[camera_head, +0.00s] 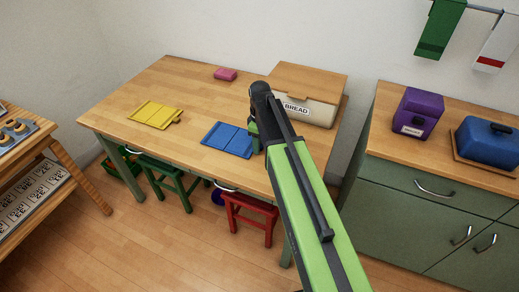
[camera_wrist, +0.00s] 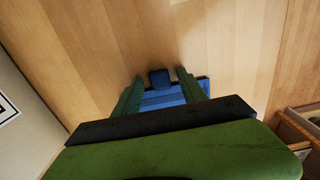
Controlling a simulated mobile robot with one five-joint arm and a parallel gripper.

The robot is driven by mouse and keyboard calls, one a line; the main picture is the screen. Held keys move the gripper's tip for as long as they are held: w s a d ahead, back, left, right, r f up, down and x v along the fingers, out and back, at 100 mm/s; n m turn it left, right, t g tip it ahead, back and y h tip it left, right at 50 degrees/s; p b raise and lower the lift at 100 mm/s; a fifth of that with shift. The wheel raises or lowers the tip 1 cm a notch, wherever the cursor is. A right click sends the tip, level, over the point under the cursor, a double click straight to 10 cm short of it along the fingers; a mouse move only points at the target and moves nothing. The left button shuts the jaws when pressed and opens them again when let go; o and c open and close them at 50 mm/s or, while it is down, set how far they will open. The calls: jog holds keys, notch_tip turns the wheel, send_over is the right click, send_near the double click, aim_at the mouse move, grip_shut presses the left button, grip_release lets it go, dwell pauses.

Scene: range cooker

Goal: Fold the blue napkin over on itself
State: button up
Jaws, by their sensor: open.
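The blue napkin (camera_head: 228,139) lies flat and spread on the wooden table, with pale lines across it. My gripper (camera_head: 254,142) is at its right end and hides that part in the head view. In the wrist view the blue napkin (camera_wrist: 165,98) shows between the green fingers of my gripper (camera_wrist: 159,84). The fingers stand apart on either side of the tab. Whether they touch the cloth is not clear.
A yellow napkin (camera_head: 155,114) lies to the left on the table (camera_head: 190,88). A bread box (camera_head: 308,95) stands just behind my gripper at the right. Green (camera_head: 168,178) and red (camera_head: 250,213) stools are below.

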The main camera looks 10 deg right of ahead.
grip_shut()
dwell(0.3)
dwell(1.1)
